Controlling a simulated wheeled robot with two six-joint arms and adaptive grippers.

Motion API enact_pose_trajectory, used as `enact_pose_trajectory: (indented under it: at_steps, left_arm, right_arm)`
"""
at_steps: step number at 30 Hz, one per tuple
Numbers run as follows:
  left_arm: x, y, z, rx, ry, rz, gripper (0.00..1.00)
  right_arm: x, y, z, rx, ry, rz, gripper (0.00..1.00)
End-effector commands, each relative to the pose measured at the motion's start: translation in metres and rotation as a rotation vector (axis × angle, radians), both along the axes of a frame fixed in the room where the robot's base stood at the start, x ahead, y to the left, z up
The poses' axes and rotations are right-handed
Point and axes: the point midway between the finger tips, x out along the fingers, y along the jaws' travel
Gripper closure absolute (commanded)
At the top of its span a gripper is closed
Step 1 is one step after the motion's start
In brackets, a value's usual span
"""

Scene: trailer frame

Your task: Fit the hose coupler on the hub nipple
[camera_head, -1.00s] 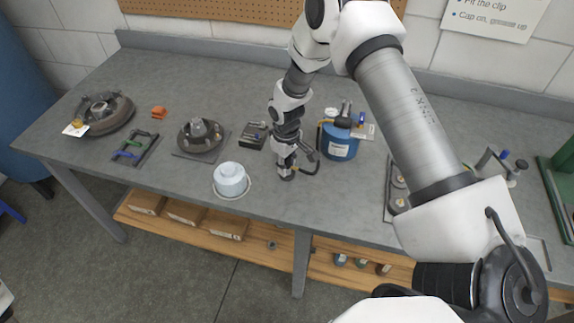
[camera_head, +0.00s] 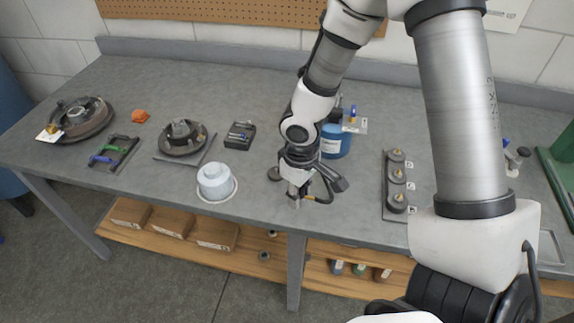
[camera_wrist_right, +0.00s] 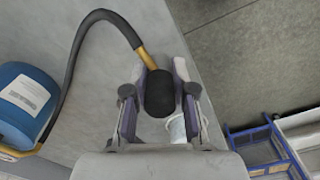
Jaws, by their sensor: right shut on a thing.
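My right gripper (camera_head: 296,195) is low over the front part of the bench, right of the white tub. In the right wrist view my right gripper (camera_wrist_right: 158,95) is shut on the hose coupler (camera_wrist_right: 159,94), a dark cylinder with a brass-coloured stem. A black hose (camera_wrist_right: 78,62) curves from it towards the blue tank (camera_wrist_right: 24,98). In the head view the blue tank (camera_head: 334,143) stands behind my right arm. A dark round hub (camera_head: 182,137) sits on a plate left of centre; its nipple is too small to make out. My left gripper is out of view.
The white tub (camera_head: 214,181) stands near the front edge. A rack of fittings (camera_head: 397,183) is at right.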

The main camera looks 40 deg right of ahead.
Motion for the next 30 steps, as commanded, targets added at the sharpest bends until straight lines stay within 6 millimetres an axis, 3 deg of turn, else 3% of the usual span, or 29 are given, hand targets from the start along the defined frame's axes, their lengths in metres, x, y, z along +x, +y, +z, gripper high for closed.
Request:
enact_pose_trajectory:
  at_steps: [1,5,18,30]
  left_arm:
    - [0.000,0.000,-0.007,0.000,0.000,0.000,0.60]
    - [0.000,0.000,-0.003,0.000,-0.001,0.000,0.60]
    - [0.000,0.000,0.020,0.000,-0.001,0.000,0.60]
    - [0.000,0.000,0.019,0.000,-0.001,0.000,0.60]
  right_arm:
    - [-0.005,0.001,-0.002,0.000,-0.002,0.002,1.00]
    - [-0.013,0.003,0.007,-0.001,-0.001,0.001,1.00]
    - [-0.013,0.003,0.035,-0.002,-0.001,0.000,1.00]
    - [-0.013,0.003,0.034,-0.001,0.000,-0.020,1.00]
